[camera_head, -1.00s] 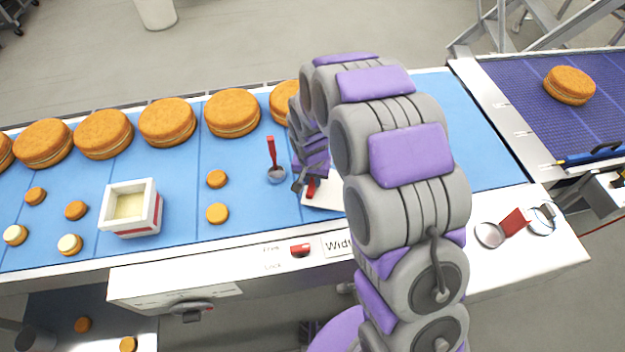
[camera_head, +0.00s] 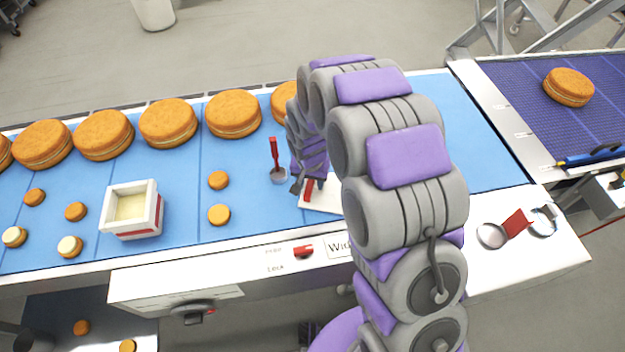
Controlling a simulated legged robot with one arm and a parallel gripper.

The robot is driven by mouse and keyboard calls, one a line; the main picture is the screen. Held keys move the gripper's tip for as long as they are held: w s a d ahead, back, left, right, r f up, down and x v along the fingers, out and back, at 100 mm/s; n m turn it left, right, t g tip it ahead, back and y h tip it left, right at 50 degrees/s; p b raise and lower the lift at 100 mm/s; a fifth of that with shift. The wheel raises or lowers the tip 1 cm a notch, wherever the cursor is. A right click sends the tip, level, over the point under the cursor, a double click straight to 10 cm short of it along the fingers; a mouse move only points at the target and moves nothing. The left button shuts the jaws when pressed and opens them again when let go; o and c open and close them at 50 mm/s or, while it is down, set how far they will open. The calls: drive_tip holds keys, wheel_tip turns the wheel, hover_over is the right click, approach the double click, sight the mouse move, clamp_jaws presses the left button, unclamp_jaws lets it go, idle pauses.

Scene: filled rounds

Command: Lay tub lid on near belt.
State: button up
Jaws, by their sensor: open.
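The tub lid (camera_head: 322,199) is a flat white plate with a red grip on top. It shows at the front edge of the blue near belt (camera_head: 240,205), partly hidden behind my arm. My gripper (camera_head: 304,187) is open, low over the lid's left part, beside the red grip. I cannot tell whether the lid rests flat on the belt or touches the fingers. The open white tub (camera_head: 132,222) with a red band stands on the belt at left, with a pale filling inside.
Large round cakes (camera_head: 233,115) line the belt's far side. Several small rounds (camera_head: 219,215) lie around the tub. A purple belt (camera_head: 520,105) is at right. The blue belt's right end is clear.

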wheel_tip(320, 180, up, 12)
drive_tip(key=s+p, duration=0.1)
drive_tip(key=shift+s+a+f, duration=0.15)
drive_tip(key=shift+s+a, duration=0.05)
drive_tip(key=s+d+r+g, duration=0.1)
drive_tip(key=s+d+r, duration=0.6)
drive_tip(key=s+d, duration=0.1)
drive_tip(key=s+d+r, duration=0.1)
drive_tip(key=s+d, duration=0.1)
drive_tip(key=s, duration=0.6)
drive_tip(key=s+d+r+n+g, duration=0.1)
drive_tip(key=s+d+r, duration=0.1)
drive_tip(key=s, duration=0.6)
drive_tip(key=s+d+r+n+g, duration=0.1)
drive_tip(key=s+d, duration=0.2)
drive_tip(key=s, duration=0.5)
drive_tip(key=shift+s+r, duration=0.25)
drive_tip(key=shift+r, duration=0.1)
